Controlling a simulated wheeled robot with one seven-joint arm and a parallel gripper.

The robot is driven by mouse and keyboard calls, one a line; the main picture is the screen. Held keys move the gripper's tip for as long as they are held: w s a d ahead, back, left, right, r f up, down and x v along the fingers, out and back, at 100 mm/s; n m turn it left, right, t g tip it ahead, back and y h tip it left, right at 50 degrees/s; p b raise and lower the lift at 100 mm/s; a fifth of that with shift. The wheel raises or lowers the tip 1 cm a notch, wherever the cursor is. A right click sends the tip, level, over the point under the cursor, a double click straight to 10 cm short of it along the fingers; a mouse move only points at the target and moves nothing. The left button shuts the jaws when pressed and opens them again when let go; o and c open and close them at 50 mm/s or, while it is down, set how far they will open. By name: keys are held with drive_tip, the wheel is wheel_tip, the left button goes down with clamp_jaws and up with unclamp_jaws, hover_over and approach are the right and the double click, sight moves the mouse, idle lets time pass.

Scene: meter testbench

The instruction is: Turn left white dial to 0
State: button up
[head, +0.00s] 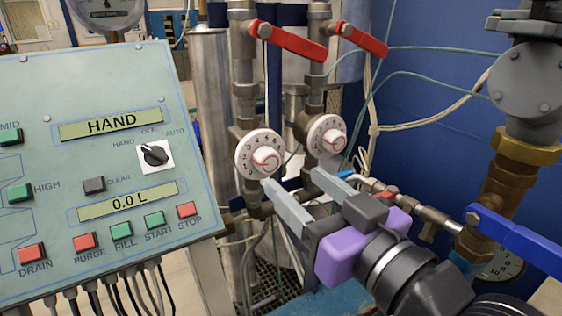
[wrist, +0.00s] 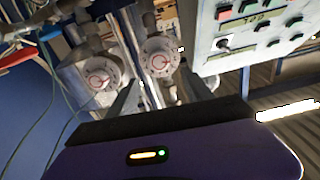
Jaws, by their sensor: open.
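The left white dial (head: 260,153) is round with dark numbers on its rim and a red-ringed centre knob. It is mounted on the left vertical pipe. The right white dial (head: 327,135) is on the neighbouring pipe. My gripper (head: 293,179) is open and empty, its fingers apart, just below and in front of the dials. In the wrist view the left white dial (wrist: 160,57) appears between and beyond the two fingers, and the right white dial (wrist: 100,73) is off to the left. The fingers look clear of the dial. The exact reading is too small to tell.
A control panel (head: 80,150) with buttons and a HAND display stands left of the dials. Two red lever handles (head: 290,42) (head: 362,39) sit above them. A blue lever (head: 525,238) and pipework are at right. Thin cables hang behind.

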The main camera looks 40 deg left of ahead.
sight(271, 163)
drive_tip(key=x, duration=0.2)
drive_tip(key=p+x, duration=0.1)
drive_tip(key=x, duration=0.2)
drive_tip(key=p+x, duration=0.1)
drive_tip(key=x, duration=0.1)
drive_tip(key=shift+a+f, duration=0.35)
drive_tip(key=shift+a, duration=0.05)
drive_tip(key=shift+c, duration=0.5)
clamp_jaws()
